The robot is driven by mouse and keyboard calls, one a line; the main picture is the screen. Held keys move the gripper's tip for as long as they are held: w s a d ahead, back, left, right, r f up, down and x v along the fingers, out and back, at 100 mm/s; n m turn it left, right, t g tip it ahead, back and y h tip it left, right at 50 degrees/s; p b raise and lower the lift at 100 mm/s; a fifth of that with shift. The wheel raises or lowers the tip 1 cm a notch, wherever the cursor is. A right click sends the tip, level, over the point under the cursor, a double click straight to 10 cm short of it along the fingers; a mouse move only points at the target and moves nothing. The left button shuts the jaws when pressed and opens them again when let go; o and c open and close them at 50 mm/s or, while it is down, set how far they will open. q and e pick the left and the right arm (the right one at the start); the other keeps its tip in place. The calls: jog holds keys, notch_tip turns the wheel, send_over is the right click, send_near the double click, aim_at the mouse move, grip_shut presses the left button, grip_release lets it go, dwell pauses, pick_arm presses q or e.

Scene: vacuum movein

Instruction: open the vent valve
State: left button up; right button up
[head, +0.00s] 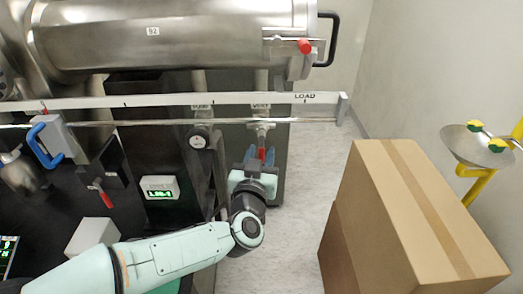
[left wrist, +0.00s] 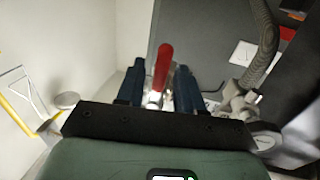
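A valve with a red lever handle (head: 262,152) hangs on a metal pipe below a small label (head: 261,106), which is too blurred to read surely. My left gripper (head: 255,157) is at this handle, its blue fingers on either side of it. In the left wrist view the red handle (left wrist: 164,62) stands between the two blue fingers of the left gripper (left wrist: 159,85). The fingers are apart, with gaps seen beside the handle, so they do not look closed on it. The valve body is partly hidden behind the gripper. My right gripper is not in view.
A steel chamber (head: 165,38) lies above a white rail (head: 150,101). Another red-handled valve (head: 101,193) and a green-lit display box (head: 160,187) are at left. Cardboard boxes (head: 375,205) and a yellow-piped basin (head: 470,145) stand right. The floor (head: 310,165) between is clear.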

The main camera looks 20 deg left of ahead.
pick_arm(q)
jog(key=shift+w, duration=0.65)
grip_shut()
